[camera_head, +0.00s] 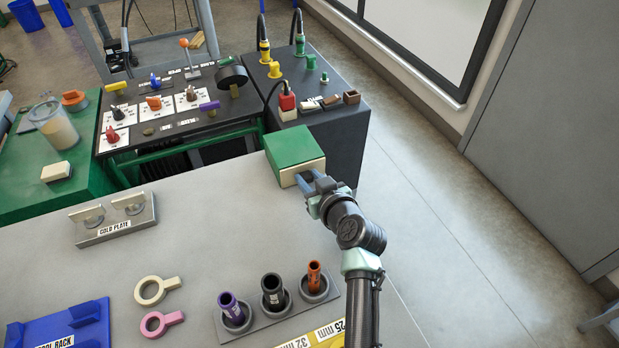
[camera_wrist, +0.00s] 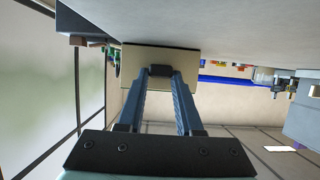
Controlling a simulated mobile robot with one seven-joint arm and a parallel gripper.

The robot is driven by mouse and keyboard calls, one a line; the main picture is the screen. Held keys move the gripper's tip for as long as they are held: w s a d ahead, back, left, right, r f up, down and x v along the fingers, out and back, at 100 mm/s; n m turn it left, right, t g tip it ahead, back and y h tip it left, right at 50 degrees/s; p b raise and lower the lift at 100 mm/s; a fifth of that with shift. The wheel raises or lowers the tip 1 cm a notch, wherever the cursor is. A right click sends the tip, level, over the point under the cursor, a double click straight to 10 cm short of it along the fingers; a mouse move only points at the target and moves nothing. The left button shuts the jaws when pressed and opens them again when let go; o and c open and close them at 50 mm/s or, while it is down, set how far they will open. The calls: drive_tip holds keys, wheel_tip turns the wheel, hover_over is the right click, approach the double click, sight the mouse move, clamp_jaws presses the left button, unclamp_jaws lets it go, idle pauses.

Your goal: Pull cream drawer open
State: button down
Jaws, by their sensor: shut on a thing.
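The cream drawer front (camera_head: 301,173) belongs to a green box (camera_head: 293,147) at the far right corner of the grey table. In the wrist view the cream drawer front (camera_wrist: 190,62) fills the upper middle, with a dark handle (camera_wrist: 161,71) on it. My gripper (camera_head: 312,182) reaches the drawer front from the near right. In the wrist view my gripper (camera_wrist: 161,78) has its two blue fingers closed in on both sides of the handle. The drawer looks close to the box; any gap between them is hard to judge.
A holder with several upright tubes (camera_head: 272,290) stands near the front of the table, left of my arm. A cold plate (camera_head: 115,220) and two ring-shaped tools, cream (camera_head: 155,290) and pink (camera_head: 160,323), lie to the left. A black cabinet (camera_head: 335,125) stands behind the box. Open floor lies to the right.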

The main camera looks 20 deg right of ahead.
idle(0.5)
drive_tip(key=s, duration=0.8)
drive_tip(key=shift+s+d, duration=0.15)
drive_tip(key=shift+s, duration=0.2)
drive_tip(key=c, duration=0.6)
unclamp_jaws()
drive_tip(key=shift+o, duration=0.2)
drive_tip(key=v, duration=1.3)
drive_tip(key=shift+w, duration=0.1)
